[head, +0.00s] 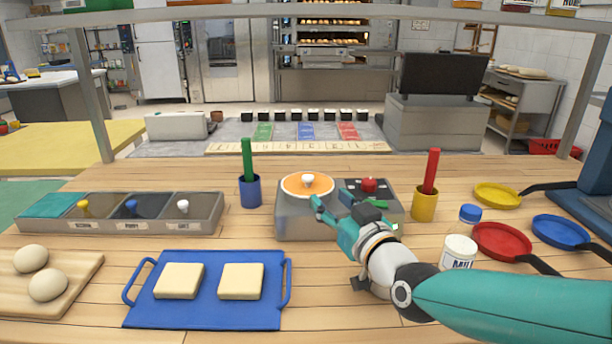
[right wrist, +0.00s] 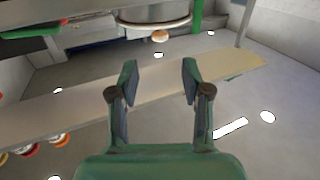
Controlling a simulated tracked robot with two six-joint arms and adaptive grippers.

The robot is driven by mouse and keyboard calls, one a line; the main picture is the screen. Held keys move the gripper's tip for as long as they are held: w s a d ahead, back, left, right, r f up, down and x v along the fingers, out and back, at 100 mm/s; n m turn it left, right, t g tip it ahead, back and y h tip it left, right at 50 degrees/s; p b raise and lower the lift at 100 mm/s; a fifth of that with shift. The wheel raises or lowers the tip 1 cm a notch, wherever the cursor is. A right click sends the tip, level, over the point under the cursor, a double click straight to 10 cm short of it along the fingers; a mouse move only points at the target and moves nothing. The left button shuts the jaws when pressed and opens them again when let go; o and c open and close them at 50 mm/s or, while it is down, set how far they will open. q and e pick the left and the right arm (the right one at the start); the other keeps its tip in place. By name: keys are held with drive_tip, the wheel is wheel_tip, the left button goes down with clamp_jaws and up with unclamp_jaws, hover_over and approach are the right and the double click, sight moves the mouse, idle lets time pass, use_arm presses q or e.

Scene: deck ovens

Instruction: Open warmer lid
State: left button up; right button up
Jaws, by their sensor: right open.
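The warmer (head: 295,222) is a grey box standing on the wooden counter in the middle of the head view. Its round orange lid (head: 294,186) with a white knob (head: 307,180) lies flat on the left part of its top. A red knob (head: 369,185) shows on the right part. My right gripper (head: 333,202) is open and empty, just right of and in front of the lid, and hides part of the warmer. No contact with the lid can be made out. The right wrist view shows its two fingers (right wrist: 161,72) apart, without the lid between them. My left gripper is not in view.
A blue tray (head: 205,315) with two pale slabs lies in front. A blue cup (head: 250,192) with a green stick stands left of the warmer. A yellow cup (head: 424,206) with a red stick, a white jar (head: 457,254) and coloured pans stand right.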

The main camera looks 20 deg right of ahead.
sight(310, 179)
drive_tip(key=w, duration=0.3)
drive_tip(key=w+a, duration=0.1)
drive_tip(key=w, duration=0.3)
drive_tip(key=w+p, duration=0.1)
drive_tip(key=w, duration=0.2)
drive_tip(key=shift+w+a, duration=0.15)
drive_tip(key=shift+w, duration=0.25)
clamp_jaws()
